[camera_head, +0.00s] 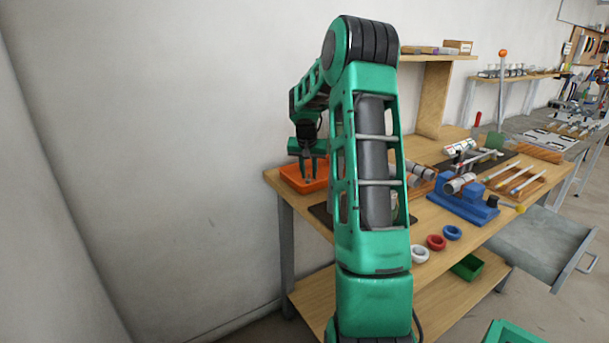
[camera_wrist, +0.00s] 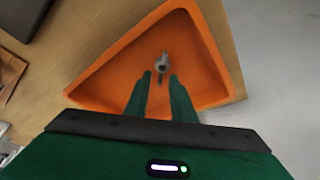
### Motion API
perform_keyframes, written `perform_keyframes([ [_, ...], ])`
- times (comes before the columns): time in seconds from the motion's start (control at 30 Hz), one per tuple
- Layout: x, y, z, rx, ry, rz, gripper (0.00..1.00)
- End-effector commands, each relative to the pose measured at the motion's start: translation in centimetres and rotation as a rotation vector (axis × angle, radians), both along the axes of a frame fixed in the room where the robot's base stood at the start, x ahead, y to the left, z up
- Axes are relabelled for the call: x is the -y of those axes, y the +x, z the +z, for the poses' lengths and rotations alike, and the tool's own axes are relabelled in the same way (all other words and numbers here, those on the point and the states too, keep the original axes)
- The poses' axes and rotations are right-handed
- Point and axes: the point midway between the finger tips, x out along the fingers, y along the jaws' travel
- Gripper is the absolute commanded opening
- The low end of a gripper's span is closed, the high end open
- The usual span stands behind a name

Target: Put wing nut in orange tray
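The orange tray (camera_head: 291,181) sits at the left end of the workbench. It fills much of the wrist view (camera_wrist: 103,90). The small grey metal wing nut (camera_wrist: 161,63) shows inside the tray's outline, just beyond my fingertips. It appears to lie on the tray floor, with gaps between it and both fingers. My gripper (camera_head: 308,180) points down over the tray. In the wrist view my gripper (camera_wrist: 160,76) has its two fingers apart, with nothing visibly clamped between them. The wing nut cannot be made out in the head view.
The wooden bench (camera_head: 424,221) holds a blue fixture (camera_head: 463,204), a red ring (camera_head: 436,242), a blue ring (camera_head: 453,232) and a white ring (camera_head: 420,254). A green bin (camera_head: 467,267) is on the lower shelf. A wall stands behind the tray. My arm hides part of the bench.

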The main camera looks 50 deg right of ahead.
Motion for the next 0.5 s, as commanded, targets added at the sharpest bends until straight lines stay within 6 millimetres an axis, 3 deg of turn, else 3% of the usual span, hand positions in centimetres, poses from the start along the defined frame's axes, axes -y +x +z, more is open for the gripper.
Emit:
perform_keyframes([
  [0.23,-0.3,-0.2,1.2,0.002,-0.002,0.0,0.23],
  [0.5,-1.9,-1.3,5.9,0.002,-0.003,0.0,0.23],
])
